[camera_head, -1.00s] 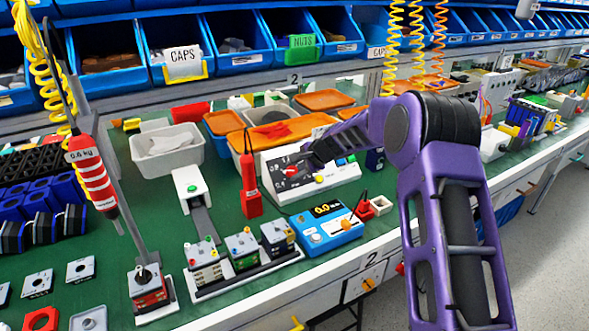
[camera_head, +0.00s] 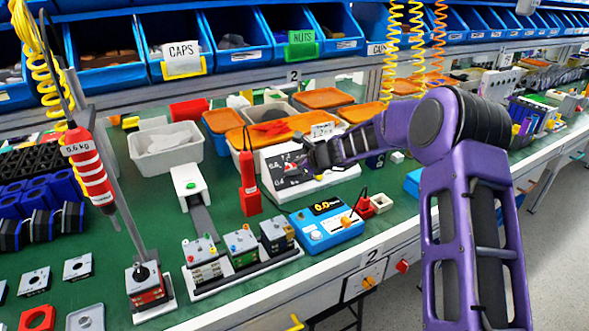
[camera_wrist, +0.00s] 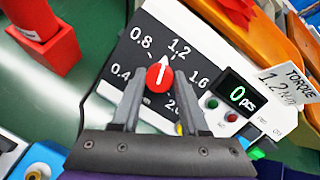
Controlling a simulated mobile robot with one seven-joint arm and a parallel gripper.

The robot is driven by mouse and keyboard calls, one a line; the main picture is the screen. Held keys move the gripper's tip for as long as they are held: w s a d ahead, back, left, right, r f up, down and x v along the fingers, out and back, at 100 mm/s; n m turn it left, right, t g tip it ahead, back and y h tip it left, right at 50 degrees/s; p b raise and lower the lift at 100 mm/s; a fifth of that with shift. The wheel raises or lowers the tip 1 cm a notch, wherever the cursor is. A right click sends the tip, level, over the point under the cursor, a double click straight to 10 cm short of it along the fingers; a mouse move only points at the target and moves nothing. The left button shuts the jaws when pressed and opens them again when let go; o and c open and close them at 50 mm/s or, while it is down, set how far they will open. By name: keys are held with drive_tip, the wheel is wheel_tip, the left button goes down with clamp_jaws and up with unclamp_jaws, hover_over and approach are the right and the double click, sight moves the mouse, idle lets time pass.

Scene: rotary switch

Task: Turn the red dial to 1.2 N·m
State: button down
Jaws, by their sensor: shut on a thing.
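The red dial (camera_wrist: 160,77) is on the dark scale plate of the white torque controller (camera_head: 343,183). The white pointer line on the dial points up in the wrist view, between 0.8 and 1.2 and a little nearer 1.2. My gripper (camera_wrist: 160,80) has one finger on each side of the dial and is shut on it. In the head view my gripper (camera_head: 303,166) is over the scale plate, and the dial is mostly hidden behind it. The 2.0 mark is partly covered by a finger.
A display (camera_wrist: 238,93) reading "0 pcs" and small buttons sit right of the dial. A card (camera_wrist: 290,82) reads "TORQUE 1.2 N·m". A red tool (camera_head: 249,185) stands left of the controller. A blue meter (camera_head: 326,224) is in front, with orange-lidded bins behind.

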drive_tip(key=shift+m+t+b, duration=0.3)
drive_tip(key=shift+m+b, duration=0.05)
drive_tip(key=shift+m, duration=1.45)
drive_tip(key=shift+c, duration=2.1)
unclamp_jaws()
drive_tip(key=p+v, duration=0.1)
drive_tip(key=v, duration=1.6)
drive_tip(key=shift+s+r, duration=0.2)
drive_tip(key=shift+s, duration=0.05)
drive_tip(key=shift+a, duration=0.15)
